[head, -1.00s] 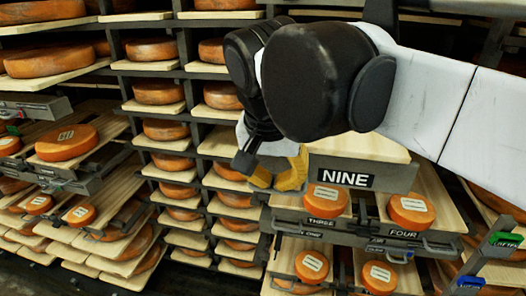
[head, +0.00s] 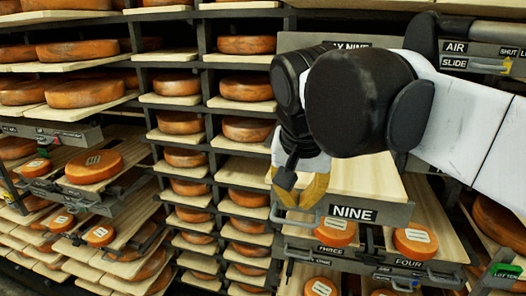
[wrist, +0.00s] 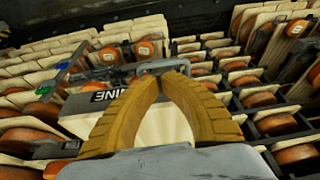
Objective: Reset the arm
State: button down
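My gripper (head: 299,205) has yellow ribbed fingers and hangs at the left front corner of the tray marked NINE (head: 375,214). In the wrist view its fingertips (wrist: 165,77) come together, and I see nothing clearly held between them. The tray's grey handle (head: 302,222) is close to the fingertips; it also shows beyond them in the wrist view (wrist: 160,66). Whether they touch is unclear. My black and white arm reaches in from the right and hides part of the upper rack.
Racks of wooden boards with orange cheese wheels (head: 248,87) fill the back and left. Trays marked THREE and FOUR (head: 408,263) stick out below the gripper, bearing labelled wheels (head: 415,241). A panel with AIR and SLIDE labels (head: 454,64) is at upper right.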

jog(key=s+d+f+n+t, duration=0.1)
jog(key=s+d+f, duration=0.25)
jog(key=f, duration=0.25)
jog(key=s+d+f+n+t+b, duration=0.1)
jog(key=s+d+f, duration=0.1)
jog(key=d+f, duration=0.3)
jog(key=s+d+f+n+t, duration=0.1)
jog(key=s+d+f, duration=0.15)
jog(key=f, duration=0.35)
notch_tip(320, 180, down, 36)
jog(key=b, duration=3.7)
jog(key=shift+a+f+y, duration=0.25)
jog(key=shift+a+y, duration=0.05)
jog(key=shift+y, duration=0.1)
